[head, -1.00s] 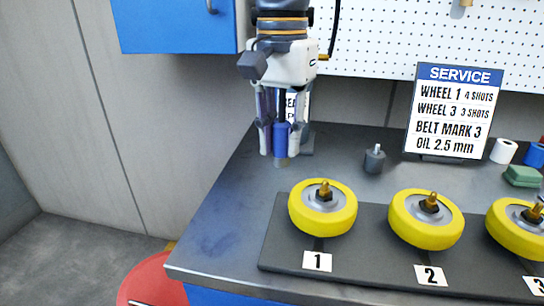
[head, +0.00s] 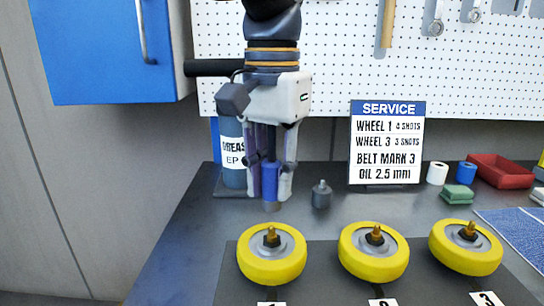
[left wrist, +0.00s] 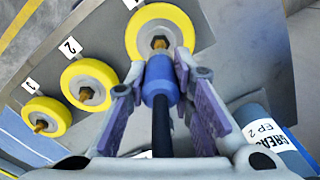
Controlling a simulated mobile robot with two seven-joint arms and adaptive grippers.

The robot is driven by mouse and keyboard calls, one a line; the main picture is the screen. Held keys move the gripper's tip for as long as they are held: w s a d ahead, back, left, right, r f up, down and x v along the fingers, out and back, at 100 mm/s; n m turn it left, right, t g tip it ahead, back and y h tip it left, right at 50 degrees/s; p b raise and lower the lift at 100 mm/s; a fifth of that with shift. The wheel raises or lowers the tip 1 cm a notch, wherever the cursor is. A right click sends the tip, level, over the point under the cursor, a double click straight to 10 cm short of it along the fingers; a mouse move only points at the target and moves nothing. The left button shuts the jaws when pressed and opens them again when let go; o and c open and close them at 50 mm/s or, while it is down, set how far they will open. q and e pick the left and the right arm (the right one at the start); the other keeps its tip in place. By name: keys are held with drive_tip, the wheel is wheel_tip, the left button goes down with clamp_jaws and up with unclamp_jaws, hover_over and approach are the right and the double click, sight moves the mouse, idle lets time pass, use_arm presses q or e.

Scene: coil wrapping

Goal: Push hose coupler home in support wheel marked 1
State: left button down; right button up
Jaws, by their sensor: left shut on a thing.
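My left gripper (head: 271,190) is shut on the blue hose coupler (head: 270,181), which points down with a grey metal tip. Support wheel 1 (head: 257,268) is yellow with a grey hub and an upright brass fitting (head: 271,232). The coupler is in line with this fitting in the head view, apparently above it, with a visible gap. In the left wrist view, the coupler (left wrist: 159,80) lies between the fingers with a black hose behind it. Its tip appears just short of the wheel 1 fitting (left wrist: 160,43). My right gripper is not in view.
Wheel 2 (head: 365,268) and wheel 3 (head: 466,262) stand to the right on the same dark mat. A grease container (head: 233,170) is behind left of the gripper. A small grey cylinder (head: 321,196) stands close right. A service sign (head: 386,142) stands behind.

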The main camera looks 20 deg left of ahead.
sight(272, 207)
use_arm(q)
drive_tip(key=shift+f, duration=1.1)
drive_tip(key=shift+f, duration=1.4)
idle(0.3)
drive_tip(key=c, duration=1.3)
unclamp_jaws()
drive_tip(key=shift+r, duration=0.1)
wheel_tip(272, 207, up, 12)
drive_tip(key=shift+f, duration=0.1)
